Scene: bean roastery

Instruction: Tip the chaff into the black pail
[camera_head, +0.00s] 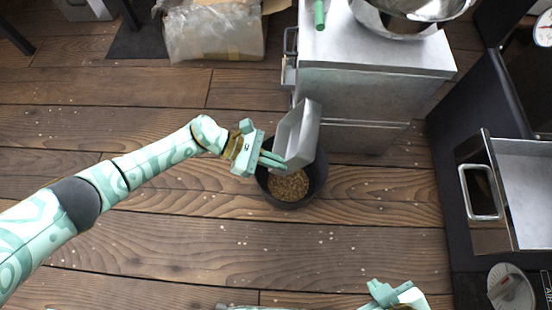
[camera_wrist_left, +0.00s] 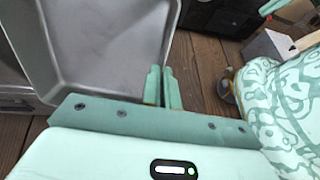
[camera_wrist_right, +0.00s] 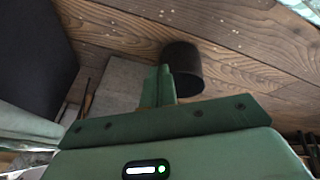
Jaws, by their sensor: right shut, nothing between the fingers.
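The black pail (camera_head: 318,178) stands on the wooden floor with tan chaff (camera_head: 289,186) in its bottom. A grey metal tray (camera_head: 297,132) is steeply tilted above the pail's far rim. My left gripper (camera_head: 272,160) is shut on the tray's edge. In the left wrist view the tray (camera_wrist_left: 105,45) shows a bare inside, and the left fingers (camera_wrist_left: 163,88) are close together at its wall. My right gripper (camera_head: 380,290) is shut and empty near the bottom edge, well apart from the pail. The pail also shows in the right wrist view (camera_wrist_right: 185,68), beyond the right fingers (camera_wrist_right: 160,85).
A metal cabinet (camera_head: 370,85) with a steel bowl (camera_head: 410,8) and a green-handled tool (camera_head: 320,14) on top stands just behind the pail. A plastic-wrapped box (camera_head: 215,35) is at the back. A handled metal unit (camera_head: 480,192) is at right. Pale flecks dot the open floor.

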